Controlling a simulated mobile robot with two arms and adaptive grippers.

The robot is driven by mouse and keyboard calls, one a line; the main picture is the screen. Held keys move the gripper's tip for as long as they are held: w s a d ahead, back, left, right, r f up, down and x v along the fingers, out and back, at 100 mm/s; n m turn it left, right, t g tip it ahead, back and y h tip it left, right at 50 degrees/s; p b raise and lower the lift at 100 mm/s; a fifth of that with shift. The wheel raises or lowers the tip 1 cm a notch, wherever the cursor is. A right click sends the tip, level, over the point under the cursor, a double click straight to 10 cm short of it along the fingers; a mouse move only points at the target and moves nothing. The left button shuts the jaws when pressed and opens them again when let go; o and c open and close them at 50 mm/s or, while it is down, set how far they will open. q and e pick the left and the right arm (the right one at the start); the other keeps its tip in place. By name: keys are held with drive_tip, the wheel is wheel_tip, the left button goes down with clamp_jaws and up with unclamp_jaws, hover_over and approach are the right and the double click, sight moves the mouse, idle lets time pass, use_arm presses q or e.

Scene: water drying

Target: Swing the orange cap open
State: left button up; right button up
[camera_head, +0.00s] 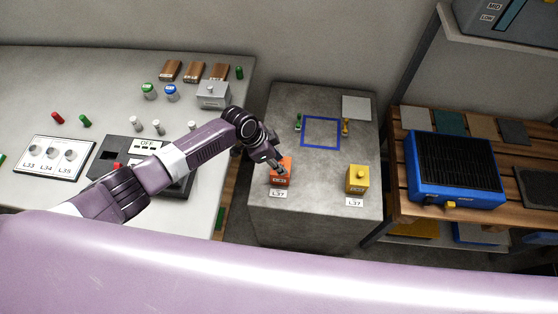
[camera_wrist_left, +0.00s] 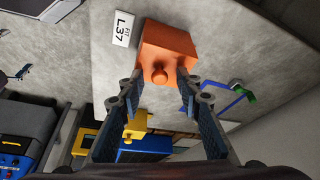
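The orange cap (camera_head: 284,172) is a boxy orange piece with a round knob, at the front left of the grey concrete block (camera_head: 275,219). A small white label (camera_head: 279,194) reading L37 lies in front of it. My left gripper (camera_head: 277,165) is right above the cap and partly covers it. In the left wrist view, the cap (camera_wrist_left: 168,45) lies just beyond the parted fingertips (camera_wrist_left: 160,98), with its knob facing the gap. The fingers are open and hold nothing; I cannot tell whether one touches the cap. My right gripper is not in view.
A yellow cap (camera_head: 357,180) sits at the block's front right. A blue grill-like unit (camera_head: 455,195) stands right. A white table (camera_head: 35,100) is left.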

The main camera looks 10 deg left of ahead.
sight(285, 161)
use_arm(q)
drive_tip(key=c, duration=0.7)
clamp_jaws()
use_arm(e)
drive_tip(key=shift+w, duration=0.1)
use_arm(q)
drive_tip(key=w+g+b, duration=0.1)
drive_tip(key=b, duration=0.2)
drive_tip(key=w+g+b, duration=0.1)
drive_tip(key=w+b, duration=0.1)
drive_tip(key=b, duration=0.1)
drive_tip(key=shift+w+r+g, duration=0.15)
drive_tip(key=shift+r+g, duration=0.15)
drive_tip(key=shift+r, duration=0.1)
drive_tip(key=shift+w+r+b, duration=0.3)
drive_tip(key=shift+w+b, duration=0.7)
drive_tip(key=shift+b, duration=0.2)
drive_tip(key=shift+w+r+b, duration=0.25)
drive_tip(key=shift+w+b, duration=0.7)
drive_tip(key=shift+b, duration=0.25)
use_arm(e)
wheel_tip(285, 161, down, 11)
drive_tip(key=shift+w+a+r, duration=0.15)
use_arm(q)
drive_tip(key=shift+s+a+f, duration=0.1)
